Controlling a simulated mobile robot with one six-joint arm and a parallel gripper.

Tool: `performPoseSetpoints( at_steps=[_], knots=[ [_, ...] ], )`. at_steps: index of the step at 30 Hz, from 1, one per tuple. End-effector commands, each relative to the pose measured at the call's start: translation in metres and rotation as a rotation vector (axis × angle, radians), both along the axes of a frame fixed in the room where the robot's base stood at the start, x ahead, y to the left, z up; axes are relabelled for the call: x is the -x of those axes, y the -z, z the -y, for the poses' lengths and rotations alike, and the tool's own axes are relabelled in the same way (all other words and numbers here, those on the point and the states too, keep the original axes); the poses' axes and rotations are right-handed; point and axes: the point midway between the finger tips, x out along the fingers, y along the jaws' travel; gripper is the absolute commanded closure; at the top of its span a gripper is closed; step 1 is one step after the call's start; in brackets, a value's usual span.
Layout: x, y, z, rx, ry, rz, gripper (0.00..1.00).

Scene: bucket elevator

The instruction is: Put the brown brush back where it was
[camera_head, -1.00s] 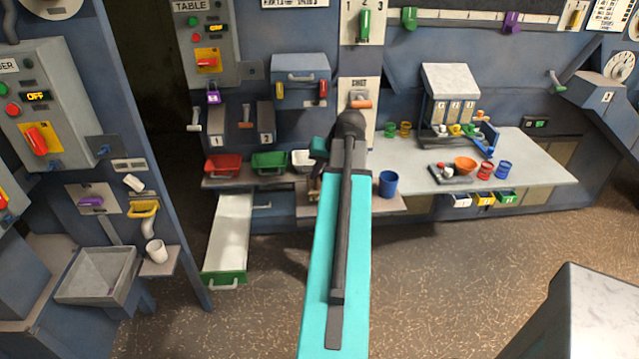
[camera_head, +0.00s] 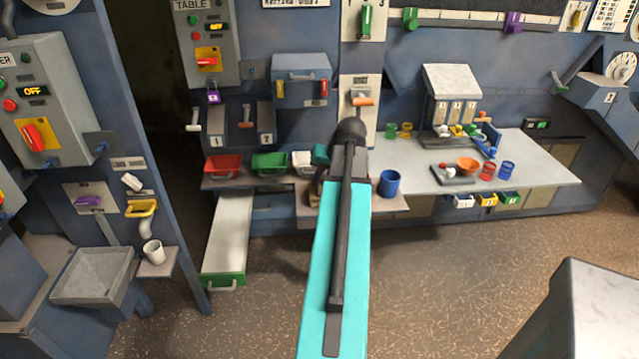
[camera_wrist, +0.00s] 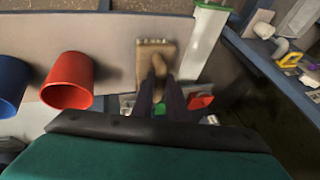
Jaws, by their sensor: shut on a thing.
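The brown brush (camera_wrist: 145,65) shows in the wrist view as a tan block with a darker brown handle. My gripper (camera_wrist: 162,84) is shut on the handle. The brush is over the grey ledge (camera_wrist: 112,40); I cannot tell if it touches it. In the head view my arm covers most of the gripper and brush, and only a small brown part shows left of the arm.
In the wrist view a red cup (camera_wrist: 68,82) and a blue cup (camera_wrist: 12,82) stand on the ledge beside the brush. The blue cup also shows in the head view (camera_head: 389,184). The long green-fronted drawer (camera_head: 228,235) is pulled out. Red (camera_head: 222,166) and green (camera_head: 268,163) bins stand behind.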

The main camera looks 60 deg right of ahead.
Motion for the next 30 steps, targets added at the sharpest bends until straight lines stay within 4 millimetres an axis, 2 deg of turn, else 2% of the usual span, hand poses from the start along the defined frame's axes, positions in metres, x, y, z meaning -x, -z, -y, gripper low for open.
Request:
performPoseSetpoints(
  at_steps=[6,7,10,20,30],
  knots=[
    [0.001,0.003,0.0,0.0,0.001,0.0,1.0],
    [0.001,0.003,0.001,0.0,0.001,0.0,0.83],
    [0.001,0.003,0.001,0.0,0.001,0.0,0.68],
    [0.001,0.002,0.001,0.0,0.002,-0.001,0.68],
    [0.009,-0.014,-0.001,0.001,0.004,0.001,0.68]
  ],
)
